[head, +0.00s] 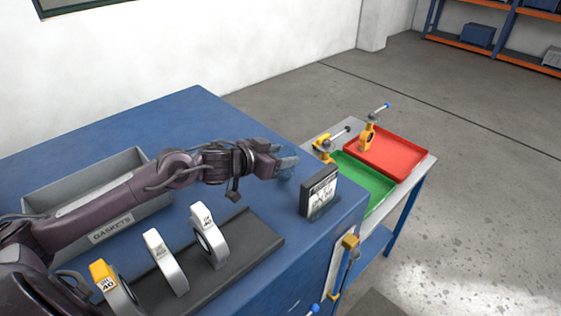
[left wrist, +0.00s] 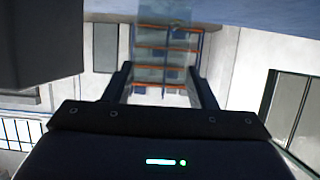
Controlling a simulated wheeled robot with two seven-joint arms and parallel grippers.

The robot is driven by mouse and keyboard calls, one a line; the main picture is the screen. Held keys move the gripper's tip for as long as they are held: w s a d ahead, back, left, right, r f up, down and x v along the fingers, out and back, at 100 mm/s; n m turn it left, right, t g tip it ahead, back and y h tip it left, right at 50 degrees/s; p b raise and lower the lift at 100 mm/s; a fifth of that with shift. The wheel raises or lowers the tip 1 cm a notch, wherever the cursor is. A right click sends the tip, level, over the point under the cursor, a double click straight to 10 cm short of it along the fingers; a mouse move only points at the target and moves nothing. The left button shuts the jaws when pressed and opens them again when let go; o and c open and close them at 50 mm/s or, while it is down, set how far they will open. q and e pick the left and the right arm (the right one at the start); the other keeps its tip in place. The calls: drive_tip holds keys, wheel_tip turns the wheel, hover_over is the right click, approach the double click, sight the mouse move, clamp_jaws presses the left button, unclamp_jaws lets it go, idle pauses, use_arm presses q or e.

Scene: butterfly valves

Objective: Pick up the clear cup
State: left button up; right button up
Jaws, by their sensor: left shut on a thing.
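The clear cup (left wrist: 163,62) shows in the left wrist view as a see-through shape between the two dark fingers of my left gripper (left wrist: 164,80). The shelves behind show through it. In the head view my left gripper (head: 286,165) is above the blue bench top, left of the dark display box, and shut on the cup. The cup is barely visible there, only a faint bluish patch at the fingertips. I cannot tell whether its base touches the bench. My right gripper is not in view.
The dark box (head: 319,191) stands close to the right of my gripper, near the bench (head: 190,112) edge. A grey gaskets bin (head: 85,190) and a dark rack (head: 262,238) with several valve rings lie left. Red (head: 388,150) and green (head: 376,185) trays sit on a side table.

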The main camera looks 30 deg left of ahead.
use_arm(q)
wheel_tip(320, 180, up, 18)
idle(0.4)
